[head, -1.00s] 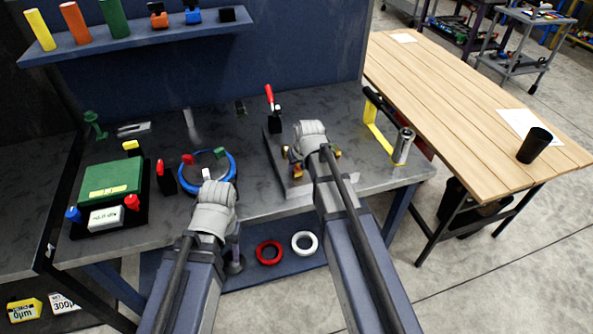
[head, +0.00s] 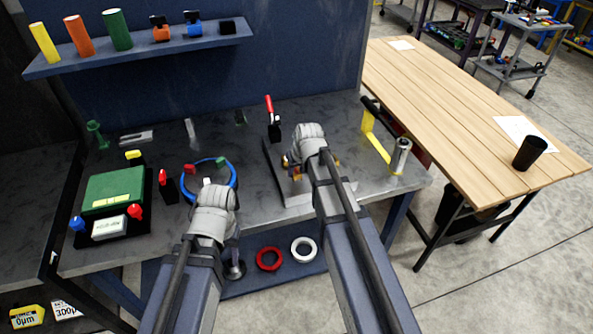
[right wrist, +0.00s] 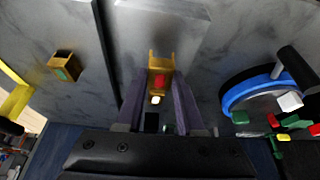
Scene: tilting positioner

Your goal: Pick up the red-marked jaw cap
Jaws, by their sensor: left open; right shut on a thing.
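The red-marked jaw cap (right wrist: 159,75) is a small brass-coloured block with a red patch, between the fingers of my right gripper (right wrist: 159,98) in the right wrist view. The gripper is shut on it, low over the bench plate; whether the cap touches the plate I cannot tell. In the head view my right gripper (head: 310,162) is at the grey plate, its fingers mostly hidden by my wrist. A green-marked cap (right wrist: 63,68) stands apart to one side in the wrist view. My left gripper (head: 214,190) is open in front of the blue ring (head: 233,180), its fingertips mostly hidden.
The blue ring carries red, green and white jaws. A red-handled clamp (head: 270,112) stands behind my right gripper. A yellow bracket (head: 376,145) and metal cylinder (head: 399,155) stand to the right. A green box (head: 113,190) is at the left. The wooden table (head: 470,110) is mostly clear.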

